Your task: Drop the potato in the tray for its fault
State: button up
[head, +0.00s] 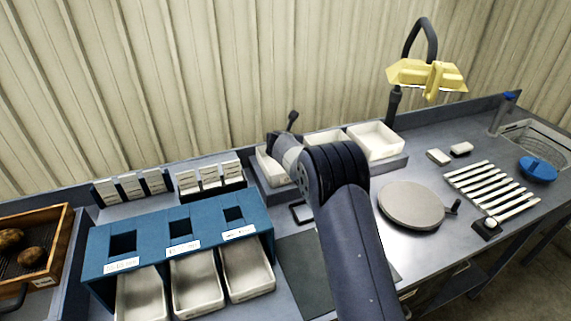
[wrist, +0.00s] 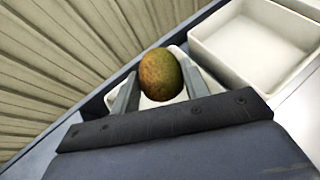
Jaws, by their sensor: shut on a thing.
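My gripper (wrist: 156,84) is shut on a potato (wrist: 161,72), one finger on each side. The potato is brown with a greenish tint and is held up in the air. Behind it in the wrist view is a pale tray, mostly hidden by the potato and fingers. A white tray (wrist: 255,42) to its right looks empty. In the head view, white trays stand in a row on a raised grey ledge: a left one (head: 268,168) partly behind my arm, a middle one (head: 322,137) and a right one (head: 376,141). My arm hides the potato there.
A blue housing (head: 150,238) with three openings has metal trays (head: 196,284) in front. A wooden crate (head: 62,245) with potatoes is far left. A round turntable (head: 411,204), a slatted rack (head: 492,188), a yellow lamp (head: 427,76) and a sink (head: 540,140) are at right.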

jog(key=shift+f+b, duration=2.2)
jog(key=shift+f, duration=0.4)
jog(key=o, duration=1.2)
jog(key=shift+c, duration=0.2)
jog(key=shift+s, duration=0.1)
jog(key=b+v, duration=0.3)
jog(key=v, duration=0.7)
jog(key=shift+s+r, duration=0.25)
jog(key=shift+s, duration=0.05)
